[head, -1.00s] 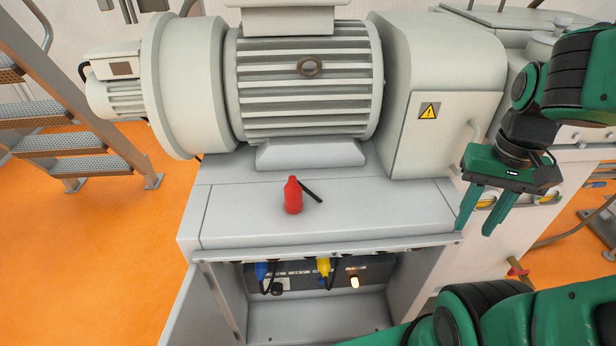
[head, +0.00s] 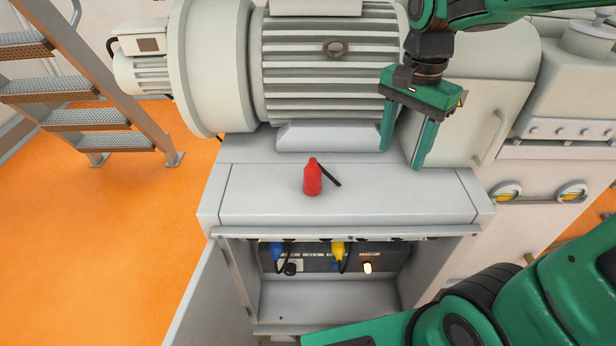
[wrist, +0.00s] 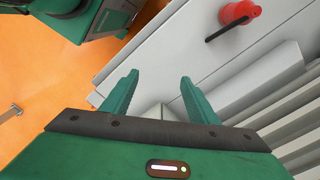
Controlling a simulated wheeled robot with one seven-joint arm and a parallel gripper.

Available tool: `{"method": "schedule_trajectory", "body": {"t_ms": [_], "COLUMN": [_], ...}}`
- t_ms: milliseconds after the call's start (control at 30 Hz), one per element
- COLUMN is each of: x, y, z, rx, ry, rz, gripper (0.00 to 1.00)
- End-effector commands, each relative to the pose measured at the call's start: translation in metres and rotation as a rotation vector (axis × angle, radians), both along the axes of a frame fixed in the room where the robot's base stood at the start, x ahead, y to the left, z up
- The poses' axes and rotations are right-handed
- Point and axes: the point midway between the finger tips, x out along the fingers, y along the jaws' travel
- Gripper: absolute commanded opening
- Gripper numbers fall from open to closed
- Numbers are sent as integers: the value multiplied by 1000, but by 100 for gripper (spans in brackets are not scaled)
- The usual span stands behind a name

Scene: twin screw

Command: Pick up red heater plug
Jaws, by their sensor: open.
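The red heater plug (head: 312,179) stands upright on the grey ledge (head: 260,205) in front of the big ribbed motor, with a short black cable piece sticking out to its right. My gripper (head: 402,158) is open and empty, pointing down to the right of the plug and above the ledge's right part. In the wrist view its two fingers (wrist: 158,95) are spread, with nothing between them and the plug beyond the right finger.
The ribbed motor (head: 325,75) rises behind the ledge. A pale housing (head: 480,125) stands behind my gripper. Below the ledge is an open cabinet (head: 325,300) with a blue plug (head: 277,251), a yellow plug (head: 338,250) and a lit lamp (head: 367,268). Metal stairs (head: 90,118) stand at the left.

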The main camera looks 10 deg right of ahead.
Motion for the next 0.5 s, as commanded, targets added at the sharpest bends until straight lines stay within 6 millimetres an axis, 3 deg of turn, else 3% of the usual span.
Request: {"method": "schedule_trajectory", "body": {"t_ms": [100, 300, 500], "x": [25, 43, 46], "y": [56, 131, 165], "z": [4, 8, 7], "rx": [2, 11, 14], "ry": [-1, 0, 2], "rz": [-93, -243, -313], "gripper": [54, 54, 54]}}
